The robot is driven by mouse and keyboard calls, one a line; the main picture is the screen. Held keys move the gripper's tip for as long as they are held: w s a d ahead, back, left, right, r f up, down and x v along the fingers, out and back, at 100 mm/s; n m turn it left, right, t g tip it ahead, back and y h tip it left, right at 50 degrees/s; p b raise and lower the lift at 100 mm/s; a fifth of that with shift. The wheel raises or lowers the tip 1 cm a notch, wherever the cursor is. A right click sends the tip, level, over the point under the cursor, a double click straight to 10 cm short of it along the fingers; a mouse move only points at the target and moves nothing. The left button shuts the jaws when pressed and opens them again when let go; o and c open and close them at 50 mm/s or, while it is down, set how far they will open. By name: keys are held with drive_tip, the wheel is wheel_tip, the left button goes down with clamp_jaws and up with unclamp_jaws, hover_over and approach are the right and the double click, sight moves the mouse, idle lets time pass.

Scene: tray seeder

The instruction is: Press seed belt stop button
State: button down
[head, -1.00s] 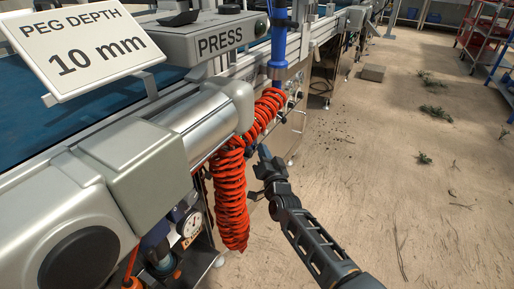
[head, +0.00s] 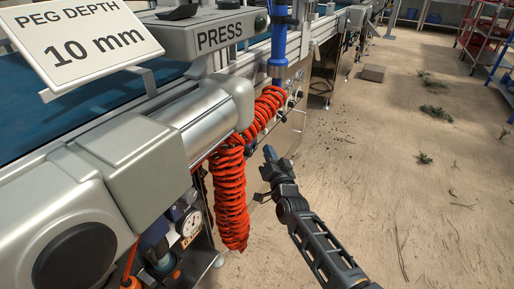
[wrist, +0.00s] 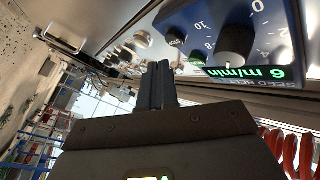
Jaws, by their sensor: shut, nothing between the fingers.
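In the wrist view the blue seed belt control box (wrist: 207,22) is at the upper right, with a dial knob (wrist: 236,45) and a green display (wrist: 243,73) reading 6 m/min. A round dark button marked STOP (wrist: 177,36) sits near the box's left end. My gripper (wrist: 156,68) is shut and empty. Its fingertips appear below and left of the stop button in the picture; I see no contact. In the head view my gripper (head: 269,151) is right of the red coiled hose, over the floor beside the machine. The control box is not discernible there.
The red coiled hose (head: 231,190) hangs close left of my gripper, and also shows at the wrist view's lower right (wrist: 292,150). Open floor (head: 390,190) lies to the right.

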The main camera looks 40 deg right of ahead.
drive_tip(key=s+b, duration=0.1)
drive_tip(key=s+d+b, duration=0.1)
drive_tip(key=s+b, duration=0.2)
drive_tip(key=shift+s+d, duration=0.3)
idle(0.8)
